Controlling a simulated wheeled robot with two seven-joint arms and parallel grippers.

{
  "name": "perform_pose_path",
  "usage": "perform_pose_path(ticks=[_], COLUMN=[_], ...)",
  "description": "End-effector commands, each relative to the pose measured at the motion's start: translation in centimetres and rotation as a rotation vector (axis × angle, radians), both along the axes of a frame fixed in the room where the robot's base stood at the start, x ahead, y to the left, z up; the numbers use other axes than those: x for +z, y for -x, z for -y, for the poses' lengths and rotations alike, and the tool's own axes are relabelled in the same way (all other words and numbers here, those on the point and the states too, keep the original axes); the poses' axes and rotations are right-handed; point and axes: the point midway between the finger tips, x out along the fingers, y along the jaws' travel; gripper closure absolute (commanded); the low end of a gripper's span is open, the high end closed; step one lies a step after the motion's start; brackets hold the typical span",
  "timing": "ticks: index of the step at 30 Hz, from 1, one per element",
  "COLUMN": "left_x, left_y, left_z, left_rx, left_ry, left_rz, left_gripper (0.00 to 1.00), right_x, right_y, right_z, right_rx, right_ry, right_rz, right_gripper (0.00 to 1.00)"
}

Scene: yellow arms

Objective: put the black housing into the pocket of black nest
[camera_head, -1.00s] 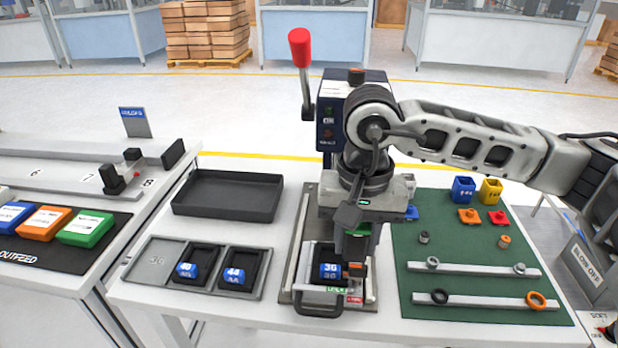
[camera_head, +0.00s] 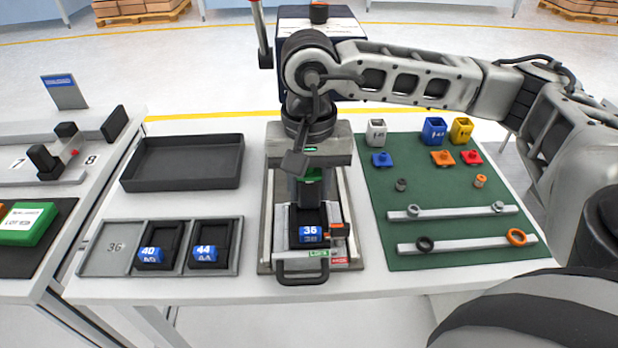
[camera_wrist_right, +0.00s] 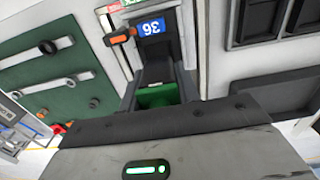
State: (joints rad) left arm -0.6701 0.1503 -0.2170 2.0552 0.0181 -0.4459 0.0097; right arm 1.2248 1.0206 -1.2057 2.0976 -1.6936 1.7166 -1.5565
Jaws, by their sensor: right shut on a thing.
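The black nest (camera_head: 293,236) with a blue "36" label sits in the grey fixture on the table. The label also shows in the wrist view (camera_wrist_right: 150,27). My right gripper (camera_head: 307,199) points down at the nest's rear part, behind the label. It is shut on a dark block (camera_wrist_right: 156,70), seen between the fingers in the wrist view, which I take for the black housing. The fingers and nest hide most of it, so I cannot tell how deep it sits in the pocket. A green patch (camera_wrist_right: 160,96) shows between the fingers. My left gripper is out of view.
Nests 40 (camera_head: 151,257) and 44 (camera_head: 206,255) lie in the grey tray (camera_head: 108,246), whose 36 slot is empty. A black bin (camera_head: 184,184) stands behind. The green mat (camera_head: 400,228) at right holds white, blue and yellow boxes, small parts and two rails.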

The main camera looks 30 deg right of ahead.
Motion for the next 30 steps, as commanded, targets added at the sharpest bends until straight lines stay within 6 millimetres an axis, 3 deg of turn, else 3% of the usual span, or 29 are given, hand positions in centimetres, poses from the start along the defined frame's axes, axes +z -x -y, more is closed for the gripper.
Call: perform_pose_path(ticks=[15, 30], left_x=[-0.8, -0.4], left_y=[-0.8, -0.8], left_z=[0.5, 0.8], left_rx=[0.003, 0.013], left_ry=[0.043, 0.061], left_rz=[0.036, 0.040], left_gripper=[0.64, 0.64], right_x=[-3.8, -3.9], right_y=[0.0, 0.0], right_z=[0.0, 0.0], right_rx=[0.000, 0.001], right_ry=[0.000, 0.000], right_rz=[-0.001, 0.000], right_gripper=[0.89, 0.89])
